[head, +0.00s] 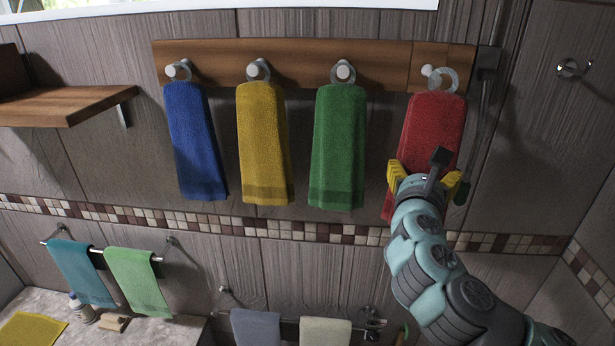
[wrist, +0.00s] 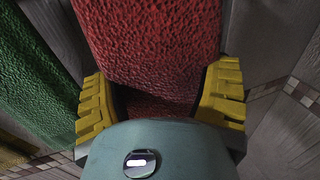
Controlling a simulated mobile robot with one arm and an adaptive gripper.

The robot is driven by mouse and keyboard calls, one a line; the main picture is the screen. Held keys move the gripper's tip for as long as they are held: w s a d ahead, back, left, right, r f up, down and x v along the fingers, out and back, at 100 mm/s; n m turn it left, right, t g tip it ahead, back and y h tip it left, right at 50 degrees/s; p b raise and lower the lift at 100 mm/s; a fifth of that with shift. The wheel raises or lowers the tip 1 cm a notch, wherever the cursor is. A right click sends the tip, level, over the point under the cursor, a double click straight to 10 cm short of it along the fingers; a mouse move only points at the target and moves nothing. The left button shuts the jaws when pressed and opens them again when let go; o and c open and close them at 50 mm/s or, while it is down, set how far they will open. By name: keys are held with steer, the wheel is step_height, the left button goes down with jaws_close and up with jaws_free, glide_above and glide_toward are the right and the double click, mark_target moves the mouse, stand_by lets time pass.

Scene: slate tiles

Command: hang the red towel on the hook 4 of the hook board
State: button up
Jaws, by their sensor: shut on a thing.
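The red towel (head: 434,120) hangs from a pale ring (head: 443,80) at the right end of the wooden hook board (head: 300,60). The knob of hook 4 (head: 428,70) shows at the ring's left edge. The ring is off-centre to the right of the knob, and I cannot tell whether it is around the hook. My gripper (head: 425,178) is shut on the red towel's lower part. In the wrist view the red towel (wrist: 150,45) runs between the yellow fingers of my gripper (wrist: 157,98). My gripper covers some of the towel's lower end.
Blue (head: 195,140), yellow (head: 263,145) and green towels (head: 338,145) hang on the other hooks. The green towel (wrist: 35,70) is close on the left in the wrist view. A wooden shelf (head: 70,105) is at left. A wall hook (head: 570,68) is at right.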

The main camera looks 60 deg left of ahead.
steer(key=shift+w+a+f+b, duration=0.1)
steer(key=shift+w+a+b, duration=0.1)
steer(key=shift+w+a, duration=0.5)
steer(key=shift+w+a+b, duration=0.15)
steer(key=shift+w+a, duration=0.35)
steer(key=shift+a, duration=0.4)
steer(key=shift+w+a+f+b, duration=0.25)
steer(key=shift+w+a+b, duration=0.25)
steer(key=shift+w+a, duration=0.3)
steer(key=shift+a, duration=0.1)
steer(key=o, duration=1.1)
steer(key=shift+s, duration=0.1)
steer(key=shift+v, duration=3.7)
steer(key=shift+f, duration=0.15)
